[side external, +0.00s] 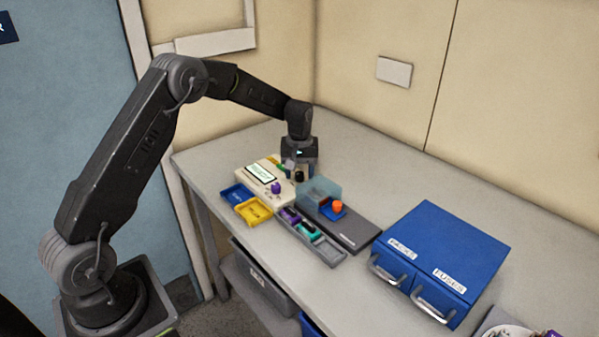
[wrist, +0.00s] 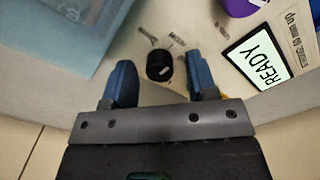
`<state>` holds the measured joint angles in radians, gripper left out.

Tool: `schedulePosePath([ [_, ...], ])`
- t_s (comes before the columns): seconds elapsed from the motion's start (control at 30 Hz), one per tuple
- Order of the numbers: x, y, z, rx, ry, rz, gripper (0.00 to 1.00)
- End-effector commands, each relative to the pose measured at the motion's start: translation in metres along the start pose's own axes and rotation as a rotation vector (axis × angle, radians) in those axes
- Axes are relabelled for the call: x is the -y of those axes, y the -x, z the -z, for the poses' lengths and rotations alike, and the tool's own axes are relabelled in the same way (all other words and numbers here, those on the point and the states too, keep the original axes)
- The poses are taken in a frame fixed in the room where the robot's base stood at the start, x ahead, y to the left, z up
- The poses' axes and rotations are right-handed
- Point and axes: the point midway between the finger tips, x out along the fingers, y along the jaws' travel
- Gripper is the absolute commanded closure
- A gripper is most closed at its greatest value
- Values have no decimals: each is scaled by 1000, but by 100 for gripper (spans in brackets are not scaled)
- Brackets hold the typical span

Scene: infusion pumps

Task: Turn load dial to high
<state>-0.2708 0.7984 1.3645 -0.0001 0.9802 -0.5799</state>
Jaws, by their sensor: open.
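The load dial (wrist: 159,66) is a small black knob with a pale pointer mark, set on the cream pump panel (wrist: 190,22). Small printed labels beside it are partly legible; one seems to read MED. The dial (side external: 299,176) also shows below my gripper in the side view. My gripper (wrist: 163,80) is open, with one blue finger on each side of the dial. There is a visible gap on both sides and nothing is held. In the side view my gripper (side external: 299,165) is low over the pump's right back part. The pump's screen (wrist: 258,60) reads READY.
A purple knob (side external: 276,187) is on the pump. A translucent blue box (side external: 319,190) stands close right of the dial. Blue and yellow trays (side external: 254,211), a grey tray (side external: 325,252) with coloured pieces, and a blue drawer cabinet (side external: 450,245) stand nearby. The table behind is clear.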

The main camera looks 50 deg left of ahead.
Motion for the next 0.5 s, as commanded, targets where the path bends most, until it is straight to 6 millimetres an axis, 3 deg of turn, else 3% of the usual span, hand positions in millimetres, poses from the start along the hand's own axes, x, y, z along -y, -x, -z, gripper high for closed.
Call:
schedulePosePath([
  [0.17,-1,27,1,-6,0,-4,47],
  [0.5,0,101,1,-5,0,-4,47],
])
